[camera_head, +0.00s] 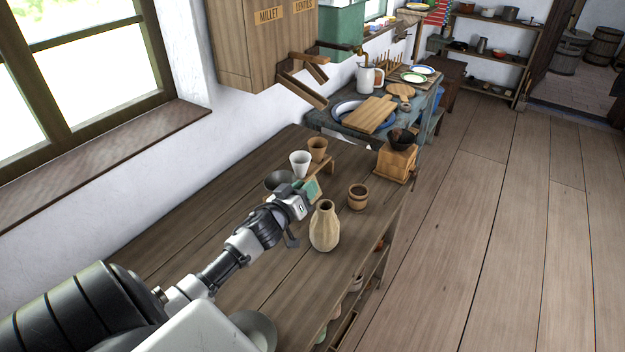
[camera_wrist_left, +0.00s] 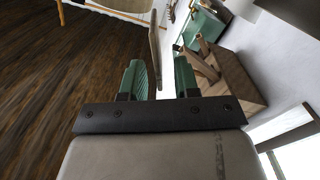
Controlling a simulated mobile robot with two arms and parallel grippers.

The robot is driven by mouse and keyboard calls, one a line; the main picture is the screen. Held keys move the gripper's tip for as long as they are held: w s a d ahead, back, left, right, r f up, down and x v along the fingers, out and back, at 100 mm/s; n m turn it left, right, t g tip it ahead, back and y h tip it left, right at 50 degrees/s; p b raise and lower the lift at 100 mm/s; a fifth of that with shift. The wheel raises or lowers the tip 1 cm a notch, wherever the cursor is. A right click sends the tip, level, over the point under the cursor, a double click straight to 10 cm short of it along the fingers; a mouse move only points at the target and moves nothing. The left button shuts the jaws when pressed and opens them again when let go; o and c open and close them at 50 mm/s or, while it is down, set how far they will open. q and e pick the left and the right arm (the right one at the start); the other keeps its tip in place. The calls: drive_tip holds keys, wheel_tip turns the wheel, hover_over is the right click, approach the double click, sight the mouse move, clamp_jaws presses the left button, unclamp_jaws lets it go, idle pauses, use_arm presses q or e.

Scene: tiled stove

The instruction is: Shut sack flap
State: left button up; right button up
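A tan, bulging vessel with a narrow neck (camera_head: 324,228) stands upright on the wooden table. I cannot tell if it is cloth or clay. No sack with a clear flap shows in the head view. My left gripper (camera_head: 309,188) reaches in from the left, just behind and left of this vessel's neck, above the table. In the left wrist view its green fingers (camera_wrist_left: 159,80) are apart. A thin brown upright piece (camera_wrist_left: 155,50) shows in line with the gap; I cannot tell what it is or whether it is touched. My right gripper is not in view.
A white cup (camera_head: 300,164), a brown cup (camera_head: 318,150), a dark bowl (camera_head: 279,180) and a small wooden pot (camera_head: 357,197) stand close around the left gripper. A wooden grinder (camera_head: 396,163) is at the table's far end. A wall cabinet (camera_head: 262,45) hangs above. The floor at right is clear.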

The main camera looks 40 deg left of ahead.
use_arm(q)
drive_tip(key=shift+w+a, duration=0.15)
drive_tip(key=shift+w, duration=1.45)
clamp_jaws()
